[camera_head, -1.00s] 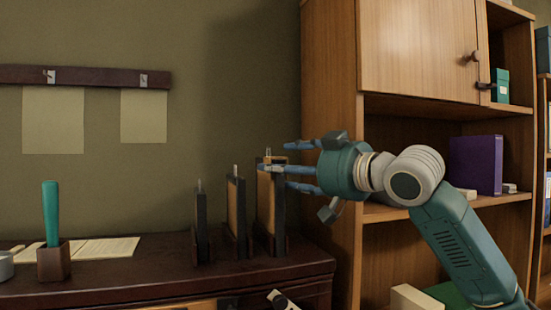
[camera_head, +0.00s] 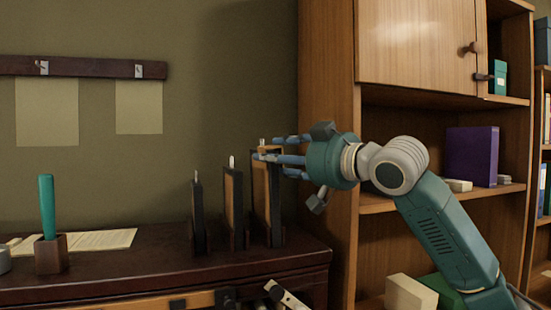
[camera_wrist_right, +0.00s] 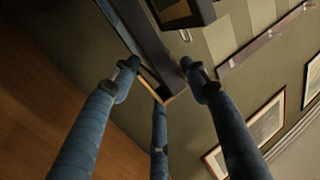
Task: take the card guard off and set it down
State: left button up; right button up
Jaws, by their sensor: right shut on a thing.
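Three upright dark plates with tan faces stand in a row on the dark cabinet top. The rightmost, tallest plate (camera_head: 260,195) has a pale pin at its top. My right gripper (camera_head: 267,150) reaches in from the right and is shut around the top of this plate, where a small tan piece, apparently the card guard (camera_head: 270,149), sits. In the right wrist view, my right gripper (camera_wrist_right: 162,85) has its blue fingers around the dark plate's tan-edged end. The fingers partly hide the guard, so its exact outline is unclear. My left gripper is not in view.
Shorter plates (camera_head: 232,205) stand close to the left of the held one. The wooden shelf unit (camera_head: 330,130) is just right of it. A holder with a green handle (camera_head: 50,255) and papers (camera_head: 100,240) lie at the left. Cabinet top between is clear.

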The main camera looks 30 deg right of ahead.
aim_at(277, 146)
notch_tip(277, 146, up, 20)
jog(key=p, duration=0.2)
jog(key=shift+f, duration=0.15)
